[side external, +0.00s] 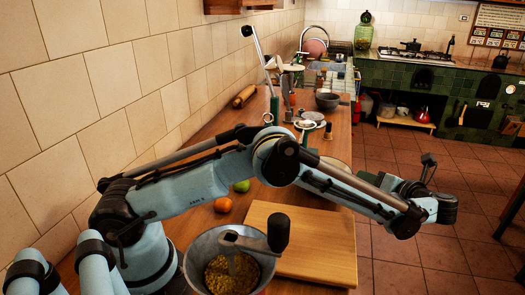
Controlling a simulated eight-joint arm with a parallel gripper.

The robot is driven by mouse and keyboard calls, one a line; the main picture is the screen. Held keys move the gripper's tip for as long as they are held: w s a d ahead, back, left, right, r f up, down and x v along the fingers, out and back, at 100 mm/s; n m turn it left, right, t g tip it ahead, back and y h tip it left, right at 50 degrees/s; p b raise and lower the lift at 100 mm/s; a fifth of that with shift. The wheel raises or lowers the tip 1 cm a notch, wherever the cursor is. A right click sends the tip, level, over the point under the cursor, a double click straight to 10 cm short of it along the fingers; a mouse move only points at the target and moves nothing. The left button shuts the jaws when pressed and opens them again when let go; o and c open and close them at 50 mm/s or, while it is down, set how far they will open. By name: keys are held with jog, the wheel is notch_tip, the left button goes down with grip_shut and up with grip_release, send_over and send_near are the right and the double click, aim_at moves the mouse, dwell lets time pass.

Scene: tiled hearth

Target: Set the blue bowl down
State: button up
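I cannot make out a blue bowl in the side external view. My gripper (442,206) is at the far end of my arm, at the right, beyond the counter's edge and over the floor. It is small and dark, and I cannot tell whether its fingers are open or shut. I see no bowl in it. A dark grey bowl (327,101) stands upright on the far part of the wooden counter (180,222), well away from my gripper.
A grey food mill (192,262) with yellow grains stands at the near end, beside a wooden board (318,252). An orange (222,205) and a green apple (242,186) lie beneath my arm. Tiled wall lines the left; the floor (400,265) at right is open.

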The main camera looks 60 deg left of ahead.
jog(key=s+a+r+n+t+h, duration=0.2)
jog(key=s+a+r+n+h, duration=0.4)
jog(key=s+r+n+h, duration=0.45)
jog(key=s+d+f+n+t+h, duration=0.1)
jog(key=s+f+n+t+h, duration=0.1)
jog(key=s+n, duration=1)
jog(key=shift+s+d+f+n+t+h, duration=0.35)
jog(key=shift+f+n+h, duration=0.2)
jog(key=shift+n, duration=0.6)
jog(key=shift+s+d+f+n, duration=0.3)
jog(key=shift+s+n, duration=0.2)
jog(key=shift+n, duration=0.2)
jog(key=shift+c, duration=0.4)
